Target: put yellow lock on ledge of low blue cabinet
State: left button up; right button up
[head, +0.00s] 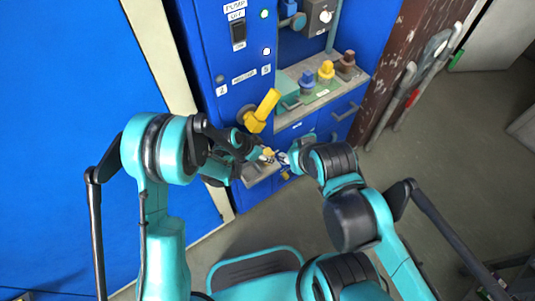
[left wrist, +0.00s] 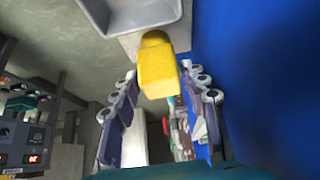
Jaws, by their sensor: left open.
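In the left wrist view a yellow block-shaped lock (left wrist: 158,68) shows at the far end of my left gripper (left wrist: 162,88), between its spread fingers. Its far end is against a pale grey ledge surface (left wrist: 124,42); I cannot tell whether the fingers touch it. In the head view my left gripper (head: 266,155) is low in front of the blue cabinet (head: 232,75), above a small grey ledge (head: 262,171). My right gripper (head: 284,159) is close beside it, and its jaws are too small to read. Another yellow lock (head: 326,70) stands on the upper grey shelf.
A large yellow handle (head: 262,109) sticks out of the cabinet just above my left gripper. A blue lock (head: 307,84) and a brown lock (head: 346,64) stand on the grey shelf. A drawer handle (head: 347,112) is below them.

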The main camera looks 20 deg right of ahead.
pick_arm(q)
jog(key=p+v, duration=0.3)
jog(key=v, duration=0.7)
jog(key=shift+r, duration=0.3)
jog(key=shift+s+a, duration=0.1)
jog(key=shift+a, duration=0.05)
